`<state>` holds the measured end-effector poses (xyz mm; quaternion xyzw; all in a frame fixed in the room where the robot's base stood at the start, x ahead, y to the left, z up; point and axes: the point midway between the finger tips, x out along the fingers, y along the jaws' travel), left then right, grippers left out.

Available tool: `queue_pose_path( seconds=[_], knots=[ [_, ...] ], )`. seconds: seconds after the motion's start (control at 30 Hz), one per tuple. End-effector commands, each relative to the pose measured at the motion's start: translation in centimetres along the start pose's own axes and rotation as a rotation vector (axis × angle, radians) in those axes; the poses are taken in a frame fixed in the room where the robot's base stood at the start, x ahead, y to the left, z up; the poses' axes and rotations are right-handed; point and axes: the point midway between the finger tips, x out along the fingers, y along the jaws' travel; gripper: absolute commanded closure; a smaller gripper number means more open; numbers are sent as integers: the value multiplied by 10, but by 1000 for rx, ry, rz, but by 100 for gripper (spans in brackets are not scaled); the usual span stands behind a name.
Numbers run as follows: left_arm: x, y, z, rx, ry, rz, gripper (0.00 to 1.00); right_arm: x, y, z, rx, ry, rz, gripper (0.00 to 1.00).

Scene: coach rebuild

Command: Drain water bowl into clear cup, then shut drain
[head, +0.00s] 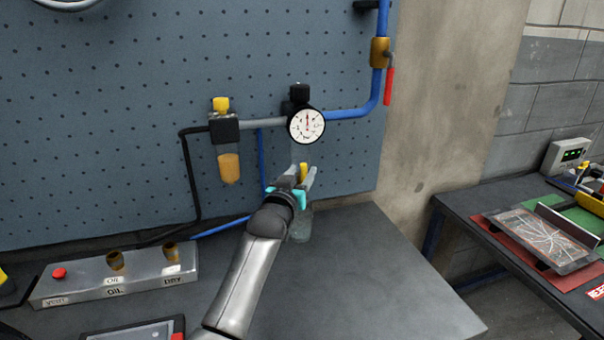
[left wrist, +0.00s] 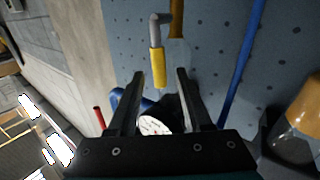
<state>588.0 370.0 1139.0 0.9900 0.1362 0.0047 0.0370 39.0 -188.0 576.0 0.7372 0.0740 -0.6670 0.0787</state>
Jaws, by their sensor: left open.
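The water bowl (head: 300,152) is a clear bowl under the round gauge on the pegboard. Its lower part is mostly hidden by my left gripper (head: 304,179). A yellow-sleeved drain handle (head: 304,170) shows between the fingers. In the left wrist view, the yellow handle (left wrist: 157,68) hangs on a bent grey stem between the open fingertips (left wrist: 160,74), with gaps on both sides. The clear cup (head: 300,228) stands on the bench below, partly hidden behind my left wrist. Its water level cannot be told. My right gripper is not in view.
An amber bowl (head: 229,168) hangs left of the gauge (head: 306,125). A grey labelled holder (head: 120,275) with a red button and two brown cups stands at the bench's left. The bench right of my arm is clear. A second table (head: 510,205) stands at right.

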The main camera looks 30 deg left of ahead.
Motion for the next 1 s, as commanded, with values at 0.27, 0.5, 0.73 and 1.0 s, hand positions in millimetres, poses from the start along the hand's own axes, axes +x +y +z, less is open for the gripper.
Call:
queue_pose_path(
  seconds=[0.27, 0.5, 0.73, 1.0],
  knots=[
    [8, 0, 0, 0, 1, 1, 50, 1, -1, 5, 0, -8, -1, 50],
    [8, 0, 0, 0, 1, 0, 56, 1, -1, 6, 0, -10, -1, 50],
    [8, 0, 0, 0, 1, 0, 82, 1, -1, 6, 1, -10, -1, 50],
    [8, 0, 0, 0, 0, 0, 100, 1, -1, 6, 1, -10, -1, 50]
  ],
)
